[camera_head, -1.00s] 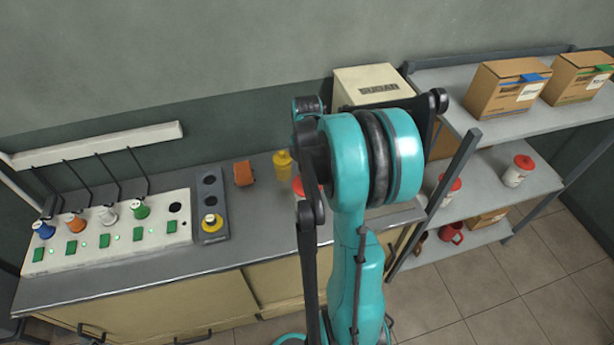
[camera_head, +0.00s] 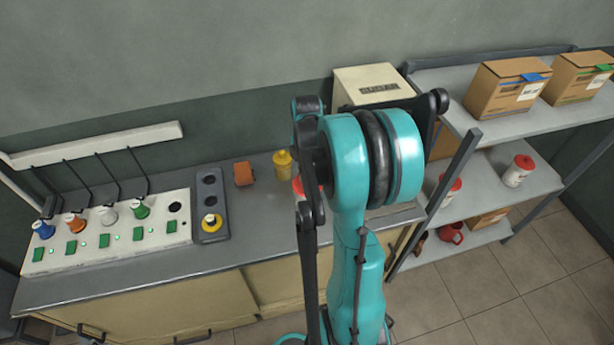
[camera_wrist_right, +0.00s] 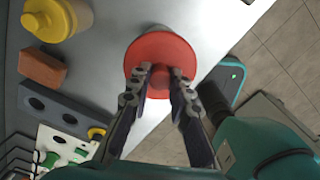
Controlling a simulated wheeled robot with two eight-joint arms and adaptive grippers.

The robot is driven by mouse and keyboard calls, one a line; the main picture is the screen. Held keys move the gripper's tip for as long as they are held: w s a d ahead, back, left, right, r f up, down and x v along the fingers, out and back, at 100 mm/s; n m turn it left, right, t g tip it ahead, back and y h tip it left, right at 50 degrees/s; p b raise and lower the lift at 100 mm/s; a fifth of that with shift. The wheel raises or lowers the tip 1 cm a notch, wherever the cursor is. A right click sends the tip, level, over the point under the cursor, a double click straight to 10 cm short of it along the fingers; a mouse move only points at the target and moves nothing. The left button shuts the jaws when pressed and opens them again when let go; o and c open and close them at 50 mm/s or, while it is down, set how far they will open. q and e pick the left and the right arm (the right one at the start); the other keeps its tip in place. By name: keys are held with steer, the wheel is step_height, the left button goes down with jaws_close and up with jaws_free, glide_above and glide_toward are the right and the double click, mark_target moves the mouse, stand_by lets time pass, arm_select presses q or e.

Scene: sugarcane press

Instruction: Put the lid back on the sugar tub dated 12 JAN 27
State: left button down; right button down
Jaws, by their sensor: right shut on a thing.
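In the right wrist view, my right gripper (camera_wrist_right: 173,74) is shut on the knob of a round red lid (camera_wrist_right: 150,49). In the head view, a bit of red and white (camera_head: 298,187) shows on the counter beside my right arm, which hides the rest and the gripper. Red-lidded white tubs stand on the shelf, one partly hidden at the post (camera_head: 449,189) and one farther right (camera_head: 516,172). No date is readable. My left gripper is not in view.
On the counter (camera_head: 255,215) are a yellow container (camera_head: 283,164), an orange-brown block (camera_head: 243,173), a dark holder (camera_head: 209,195) and a white switch panel (camera_head: 110,240). A box marked SUGAR (camera_head: 365,80) stands behind my arm. Cardboard boxes (camera_head: 500,92) sit on the top shelf.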

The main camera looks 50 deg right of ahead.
steer(key=shift+f, duration=0.15)
stand_by(0.5)
steer(key=c, duration=0.8)
jaws_free()
steer(key=shift+c, duration=0.2)
steer(key=shift+r+p, duration=2.55)
steer(key=shift+r, duration=1)
jaws_close()
